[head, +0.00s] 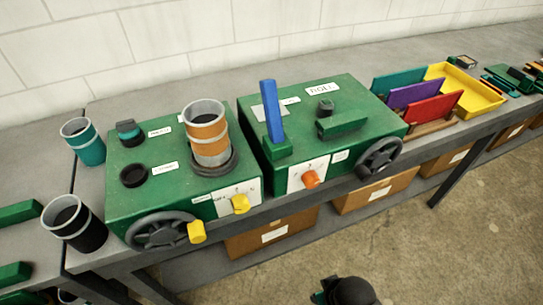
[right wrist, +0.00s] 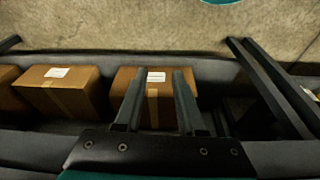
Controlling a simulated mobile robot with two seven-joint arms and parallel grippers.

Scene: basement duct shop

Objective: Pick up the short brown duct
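The short brown duct (head: 208,136) stands upright on the left green machine (head: 145,197) in the head view. It is an orange-brown cylinder with grey bands and an open top, set on a dark round ring (head: 229,168). My right gripper (right wrist: 161,74) shows in the right wrist view with its two dark fingers apart and nothing between them. It is away from the duct, with cardboard boxes on the lower shelf in its view. The brown duct is not in the right wrist view. My left gripper is not in view.
A teal duct (head: 88,147) and a black duct (head: 82,232) stand left of the machine. A second green machine (head: 355,140) with a blue upright bar (head: 271,112) stands right. Yellow knobs and a handwheel (head: 160,231) jut from the front. Cardboard boxes (head: 272,236) sit below.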

